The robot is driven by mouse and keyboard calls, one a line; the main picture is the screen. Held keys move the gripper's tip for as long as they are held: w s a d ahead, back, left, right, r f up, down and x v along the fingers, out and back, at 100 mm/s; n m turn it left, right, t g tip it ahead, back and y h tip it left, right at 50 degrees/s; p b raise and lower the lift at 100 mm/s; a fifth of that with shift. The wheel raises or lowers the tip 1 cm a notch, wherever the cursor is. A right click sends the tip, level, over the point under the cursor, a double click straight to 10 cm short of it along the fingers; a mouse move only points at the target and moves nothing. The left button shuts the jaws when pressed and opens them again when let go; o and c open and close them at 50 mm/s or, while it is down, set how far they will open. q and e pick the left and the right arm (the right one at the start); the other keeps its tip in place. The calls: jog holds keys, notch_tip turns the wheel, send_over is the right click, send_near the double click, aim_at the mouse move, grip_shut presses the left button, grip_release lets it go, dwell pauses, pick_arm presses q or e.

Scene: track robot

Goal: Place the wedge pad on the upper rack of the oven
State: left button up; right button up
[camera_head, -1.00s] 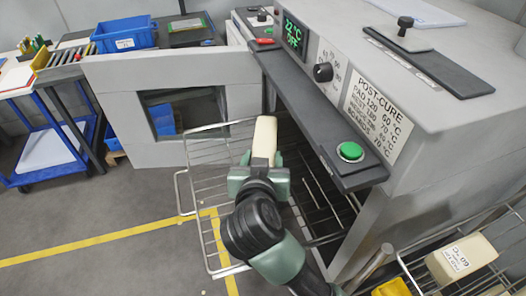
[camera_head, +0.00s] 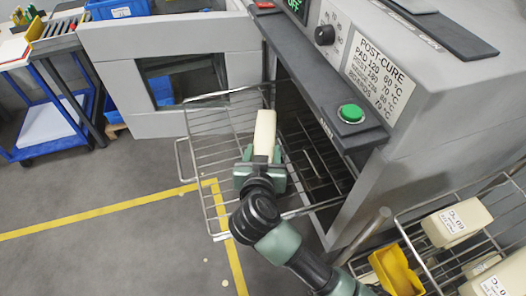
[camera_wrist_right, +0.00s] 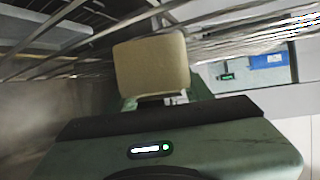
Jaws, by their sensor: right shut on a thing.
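The wedge pad (camera_head: 265,131) is a cream block. My right gripper (camera_head: 262,160) is shut on its near end, and the pad points away from the gripper. In the head view the pad overlaps the wire oven rack (camera_head: 205,158), which sticks out of the open oven (camera_head: 420,120). In the right wrist view the pad (camera_wrist_right: 151,64) stands in front of the rack wires (camera_wrist_right: 60,62). I cannot tell whether it touches them. The oven's dark inside is partly hidden by its front panel. My left gripper is not in view.
The open oven door (camera_head: 185,40) with a window stands behind the rack. The green button (camera_head: 350,113) sits on the panel to the right. A wire shelf at the lower right holds labelled cream blocks (camera_head: 456,222) and a yellow piece (camera_head: 396,270).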

jog(key=o, duration=1.4)
jog(key=shift+f, duration=0.1)
jog(key=v, duration=1.2)
jog(key=shift+a, duration=0.1)
